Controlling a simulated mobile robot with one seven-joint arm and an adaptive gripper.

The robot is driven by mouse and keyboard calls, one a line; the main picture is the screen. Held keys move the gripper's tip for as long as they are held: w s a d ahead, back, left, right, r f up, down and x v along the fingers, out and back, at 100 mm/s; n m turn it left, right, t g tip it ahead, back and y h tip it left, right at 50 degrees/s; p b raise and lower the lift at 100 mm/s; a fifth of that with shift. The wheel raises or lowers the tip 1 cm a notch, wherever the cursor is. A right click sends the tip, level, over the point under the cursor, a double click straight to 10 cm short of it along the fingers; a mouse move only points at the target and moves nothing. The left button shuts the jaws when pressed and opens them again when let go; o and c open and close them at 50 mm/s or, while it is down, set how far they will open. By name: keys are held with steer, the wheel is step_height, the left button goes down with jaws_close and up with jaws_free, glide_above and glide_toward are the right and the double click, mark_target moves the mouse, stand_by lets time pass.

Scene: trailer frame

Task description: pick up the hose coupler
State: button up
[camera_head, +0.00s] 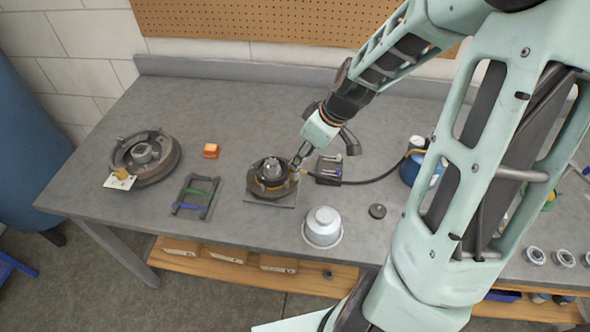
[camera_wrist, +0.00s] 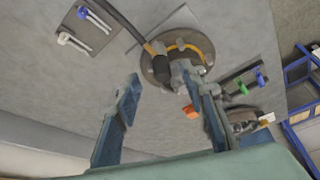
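The hose coupler (camera_wrist: 161,67) shows in the wrist view as a dark sleeve with a metal end, on the end of a black hose (camera_head: 372,180). It lies against the round hub-like fixture (camera_head: 268,172) on a square plate. In the head view the coupler is small and partly hidden by my gripper (camera_head: 302,154). In the wrist view my gripper (camera_wrist: 161,78) is open, with its two blue fingers apart. The coupler appears between the fingertips, close to the right one. I cannot tell whether that finger touches it.
A small plate with levers (camera_head: 328,170) is right of the fixture, by the hose. A white-grey pot (camera_head: 322,227) stands in front. A brake drum (camera_head: 146,157), an orange block (camera_head: 211,151) and a rack (camera_head: 194,197) are left. Bare bench lies behind the fixture.

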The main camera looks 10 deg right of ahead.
steer(key=f, duration=0.1)
steer(key=w+a+f, duration=0.1)
steer(key=shift+w+a+f, duration=0.15)
steer(key=shift+a+f, duration=0.1)
steer(key=shift+f, duration=0.1)
steer(key=shift+w+a+f, duration=0.1)
steer(key=shift+w+f, duration=0.1)
steer(key=shift+f, duration=0.35)
jaws_close()
